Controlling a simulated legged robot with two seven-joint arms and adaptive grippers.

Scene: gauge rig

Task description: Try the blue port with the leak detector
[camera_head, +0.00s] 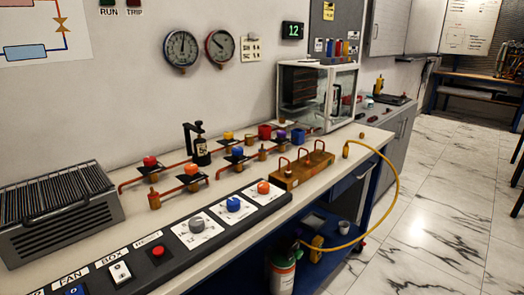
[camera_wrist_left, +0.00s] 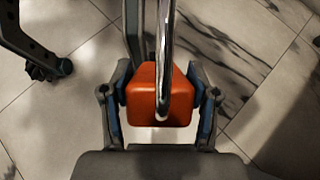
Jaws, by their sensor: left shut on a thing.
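My left gripper (camera_wrist_left: 160,108) is shut on an orange-red block (camera_wrist_left: 146,92), with a finger on each side of it. The left gripper does not show in the head view. In the head view, copper pipes on the bench carry coloured caps. A blue one (camera_head: 237,151) sits in the middle, and another blue piece (camera_head: 298,136) stands further back. I cannot tell which is the blue port. The right gripper is not clearly in view.
A control panel with knobs (camera_head: 196,226) runs along the bench front. A brown block with copper hoops (camera_head: 290,183) stands behind it, with a yellow hose (camera_head: 397,190) looping off the bench end. A grey ribbed box (camera_head: 50,240) is at left, a glass-fronted cabinet (camera_head: 318,69) at the back.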

